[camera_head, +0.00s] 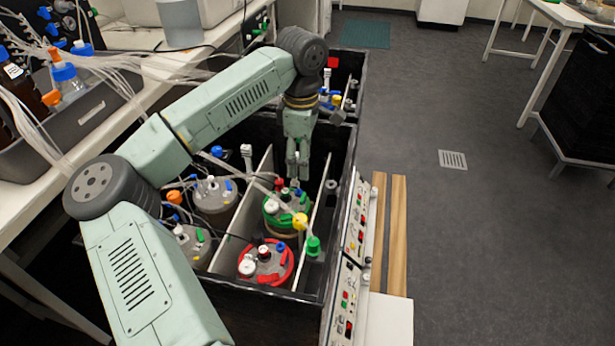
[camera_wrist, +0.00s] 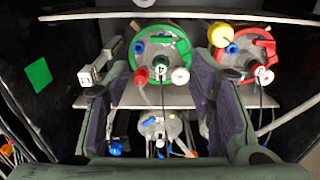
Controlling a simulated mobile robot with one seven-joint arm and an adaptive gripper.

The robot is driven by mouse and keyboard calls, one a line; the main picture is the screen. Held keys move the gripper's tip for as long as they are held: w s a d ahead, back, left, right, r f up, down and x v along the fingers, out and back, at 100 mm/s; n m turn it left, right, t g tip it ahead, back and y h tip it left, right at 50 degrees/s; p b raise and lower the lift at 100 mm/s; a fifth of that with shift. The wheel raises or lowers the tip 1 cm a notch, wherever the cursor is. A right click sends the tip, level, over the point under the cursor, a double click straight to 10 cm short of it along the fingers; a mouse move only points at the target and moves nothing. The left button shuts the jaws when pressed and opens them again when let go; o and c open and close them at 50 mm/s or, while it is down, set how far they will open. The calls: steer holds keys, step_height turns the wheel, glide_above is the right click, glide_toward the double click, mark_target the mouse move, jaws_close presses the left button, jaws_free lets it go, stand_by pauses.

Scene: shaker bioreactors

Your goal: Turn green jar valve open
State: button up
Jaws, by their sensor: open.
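The green-ringed jar (camera_head: 287,219) stands in the black shaker box, with a grey lid carrying a white cap, a red cap and a blue cap. In the wrist view the same green jar (camera_wrist: 163,42) is at the top centre, its red cap (camera_wrist: 141,75) and white cap (camera_wrist: 180,76) nearest me. I cannot tell which fitting is the valve or how it is turned. My gripper (camera_head: 298,172) points down just above the back of the green jar's lid. It also shows in the wrist view (camera_wrist: 160,68), its fingers apart with nothing held between them.
The red-ringed jar (camera_head: 265,263) stands in front of the green one. A yellow connector (camera_head: 300,221) and a green cap (camera_head: 313,246) are close by on the right. Other jars with tubes (camera_head: 213,195) stand left of a white divider. Open floor (camera_head: 480,230) lies right.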

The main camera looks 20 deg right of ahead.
mark_target(303, 197)
step_height(303, 197, down, 10)
steer(key=p, duration=0.2)
steer(key=shift+s+f+p, duration=0.15)
steer(key=shift+f+p, duration=0.1)
steer(key=shift+p, duration=0.15)
steer(key=c, duration=1.2)
